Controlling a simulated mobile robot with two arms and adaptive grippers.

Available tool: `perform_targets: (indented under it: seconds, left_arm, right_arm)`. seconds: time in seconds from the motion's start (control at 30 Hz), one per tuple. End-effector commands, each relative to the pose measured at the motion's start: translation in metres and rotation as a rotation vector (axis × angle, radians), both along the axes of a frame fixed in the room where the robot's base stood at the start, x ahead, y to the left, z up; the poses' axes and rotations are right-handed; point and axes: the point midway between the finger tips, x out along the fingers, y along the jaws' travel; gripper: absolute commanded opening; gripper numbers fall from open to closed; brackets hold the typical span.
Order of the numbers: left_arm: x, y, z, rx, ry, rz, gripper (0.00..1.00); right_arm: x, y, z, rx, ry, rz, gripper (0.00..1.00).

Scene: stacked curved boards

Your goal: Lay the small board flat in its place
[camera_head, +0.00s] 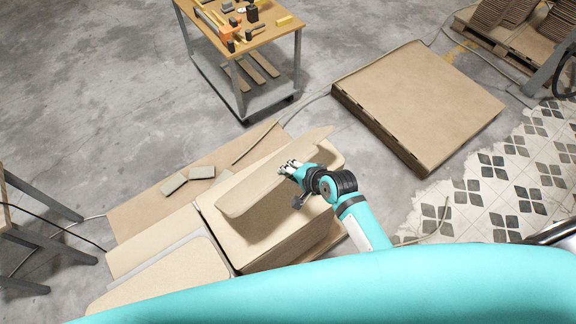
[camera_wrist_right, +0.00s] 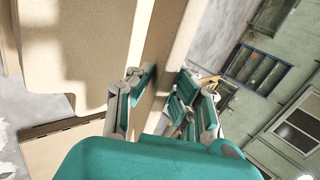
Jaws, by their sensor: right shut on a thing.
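The small board (camera_head: 262,180), tan with rounded corners, is held tilted, standing on edge above the stack of curved boards (camera_head: 262,228) in the head view. My right gripper (camera_head: 289,168) is shut on its upper edge near the right part. In the right wrist view, the small board (camera_wrist_right: 163,45) runs between the fingers of the right gripper (camera_wrist_right: 160,95). Whether the board's lower edge touches the stack is unclear. The fingertips' far sides are partly hidden. My left gripper is out of view.
A rounded board (camera_head: 165,285) lies low at the front left of the stack. Two small grey blocks (camera_head: 188,178) lie on a flat cardboard sheet (camera_head: 135,212) behind. A large flat box (camera_head: 415,100) lies at right, and a tool table (camera_head: 270,36) stands at the back.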

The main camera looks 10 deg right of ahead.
Motion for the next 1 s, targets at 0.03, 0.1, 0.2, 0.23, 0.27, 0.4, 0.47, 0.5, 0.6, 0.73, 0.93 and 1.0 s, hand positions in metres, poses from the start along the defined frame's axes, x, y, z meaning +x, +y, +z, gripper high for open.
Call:
perform_targets:
  seconds: [0.03,0.1,0.2,0.23,0.27,0.4,0.47,0.5,0.6,0.73,0.93,1.0]
  left_arm:
    - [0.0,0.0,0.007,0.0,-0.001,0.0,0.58]
    - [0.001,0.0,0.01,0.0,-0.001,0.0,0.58]
    - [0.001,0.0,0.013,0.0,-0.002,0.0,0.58]
    - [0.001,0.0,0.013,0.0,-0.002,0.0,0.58]
    - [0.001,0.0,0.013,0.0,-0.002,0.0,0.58]
    - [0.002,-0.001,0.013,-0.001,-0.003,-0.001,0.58]
    - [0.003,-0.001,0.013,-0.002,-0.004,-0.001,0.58]
    - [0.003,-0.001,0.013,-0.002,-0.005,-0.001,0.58]
    - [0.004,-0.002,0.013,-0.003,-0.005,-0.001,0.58]
    - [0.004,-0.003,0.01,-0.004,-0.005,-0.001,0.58]
    - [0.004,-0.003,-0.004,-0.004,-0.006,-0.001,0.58]
    - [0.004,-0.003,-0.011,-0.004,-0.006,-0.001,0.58]
  right_arm:
    - [0.002,0.003,0.004,0.018,-0.022,-0.033,0.0]
    - [0.004,0.003,0.004,0.027,-0.048,-0.07,0.0]
    - [0.005,0.004,0.003,0.036,-0.073,-0.105,0.0]
    - [0.005,0.004,0.003,0.038,-0.079,-0.112,0.0]
    - [0.005,0.004,0.002,0.04,-0.082,-0.116,0.0]
    - [0.006,0.004,0.001,0.042,-0.091,-0.126,0.0]
    - [0.006,0.004,0.001,0.041,-0.092,-0.126,0.0]
    - [0.006,0.004,0.001,0.041,-0.091,-0.126,0.0]
    - [0.006,0.004,0.001,0.041,-0.092,-0.125,0.0]
    - [0.006,0.004,-0.001,0.041,-0.092,-0.125,0.0]
    - [0.006,0.004,-0.013,0.039,-0.092,-0.124,0.0]
    - [0.006,0.004,-0.019,0.039,-0.092,-0.124,0.0]
